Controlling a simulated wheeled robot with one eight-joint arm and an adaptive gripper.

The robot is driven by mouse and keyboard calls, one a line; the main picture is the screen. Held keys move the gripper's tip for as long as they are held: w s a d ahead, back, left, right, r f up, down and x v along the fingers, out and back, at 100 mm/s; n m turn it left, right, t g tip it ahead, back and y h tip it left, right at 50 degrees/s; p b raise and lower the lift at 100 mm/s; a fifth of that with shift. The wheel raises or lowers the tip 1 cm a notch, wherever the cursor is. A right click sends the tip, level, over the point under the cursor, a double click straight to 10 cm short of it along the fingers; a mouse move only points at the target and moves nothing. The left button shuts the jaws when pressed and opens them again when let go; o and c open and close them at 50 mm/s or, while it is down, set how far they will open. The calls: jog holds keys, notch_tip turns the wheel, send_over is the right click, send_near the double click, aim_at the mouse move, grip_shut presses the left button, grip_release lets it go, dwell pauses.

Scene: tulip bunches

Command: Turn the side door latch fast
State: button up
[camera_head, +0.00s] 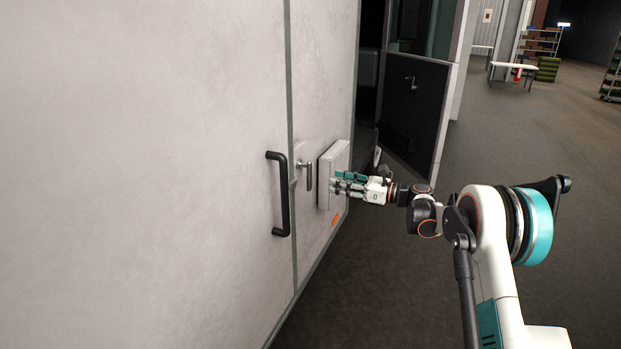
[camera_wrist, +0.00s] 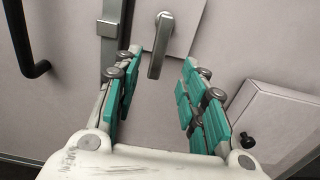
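The latch lever (camera_head: 308,177) is a short grey metal handle on the pale wall, just right of the door seam. In the wrist view the lever (camera_wrist: 158,46) hangs down, slightly slanted, from a pivot on a light plate. My gripper (camera_head: 337,183) is in front of the wall, to the right of the lever in the head view. In the wrist view its teal-padded fingers (camera_wrist: 160,80) are spread wide, with the lever's lower end seen between their tips. No finger visibly touches it. The pale side door (camera_head: 200,90) lies left of the seam.
A black pull handle (camera_head: 279,193) stands out left of the seam. A pale box (camera_head: 340,160) juts from the wall close to my gripper; it also shows in the wrist view (camera_wrist: 275,120). A dark opening lies beyond.

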aim_at(311, 177)
jog(key=b+x, duration=0.2)
jog(key=x, duration=0.9)
jog(key=shift+f+b, duration=0.1)
jog(key=shift+b, duration=0.2)
grip_shut()
